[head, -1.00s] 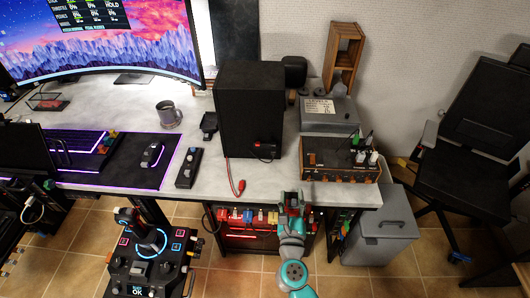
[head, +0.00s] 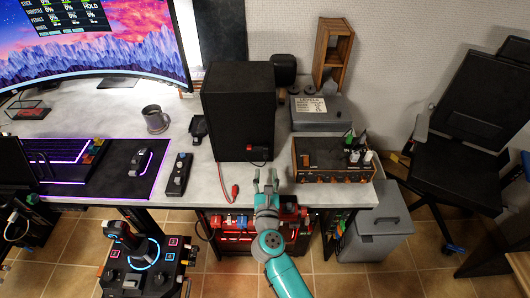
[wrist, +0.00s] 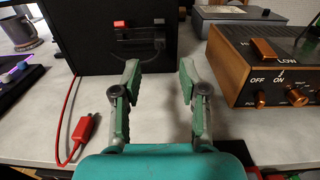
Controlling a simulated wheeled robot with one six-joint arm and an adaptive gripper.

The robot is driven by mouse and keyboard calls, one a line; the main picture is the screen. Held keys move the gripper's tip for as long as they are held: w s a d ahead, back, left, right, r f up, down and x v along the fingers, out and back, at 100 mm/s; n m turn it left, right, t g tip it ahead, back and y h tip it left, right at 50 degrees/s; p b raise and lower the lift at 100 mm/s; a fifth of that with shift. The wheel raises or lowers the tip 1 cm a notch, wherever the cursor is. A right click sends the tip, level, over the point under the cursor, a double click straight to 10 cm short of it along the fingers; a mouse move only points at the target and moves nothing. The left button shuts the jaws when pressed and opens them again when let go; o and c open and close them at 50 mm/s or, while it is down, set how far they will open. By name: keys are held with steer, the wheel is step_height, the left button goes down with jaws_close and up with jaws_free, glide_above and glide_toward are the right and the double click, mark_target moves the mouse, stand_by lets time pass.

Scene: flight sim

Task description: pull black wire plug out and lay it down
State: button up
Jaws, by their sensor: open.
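The black speaker box (head: 238,105) stands on the grey desk, with a small terminal panel low on its near face (wrist: 90,50). In the wrist view a red terminal (wrist: 119,23) sits at the panel's left. A thin black wire (wrist: 152,58) loops below the panel; its plug is hard to tell from the dark panel. A red wire runs down to a red plug (wrist: 84,128) lying loose on the desk, also seen in the head view (head: 235,191). My gripper (head: 266,180) is open and empty over the desk's front edge. Its fingers (wrist: 157,75) point at the panel, apart from it.
An orange-and-black amplifier (head: 333,160) with switches and plugs stands close on the right. A grey labelled box (head: 316,113) is behind it. A dark remote-like controller (head: 180,174) lies left of the speaker. Bare desk lies between gripper and speaker.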

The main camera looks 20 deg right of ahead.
mark_target(266, 157)
steer(key=shift+x, duration=4.35)
jaws_close()
steer(key=shift+s, duration=0.15)
steer(key=shift+v, duration=2.85)
steer(key=shift+s, duration=0.1)
steer(key=shift+s+d, duration=0.3)
steer(key=shift+s, duration=0.55)
steer(key=shift+s+d, duration=0.3)
steer(key=shift+s, duration=0.55)
steer(key=shift+s+d, duration=0.25)
steer(key=shift+s, duration=0.65)
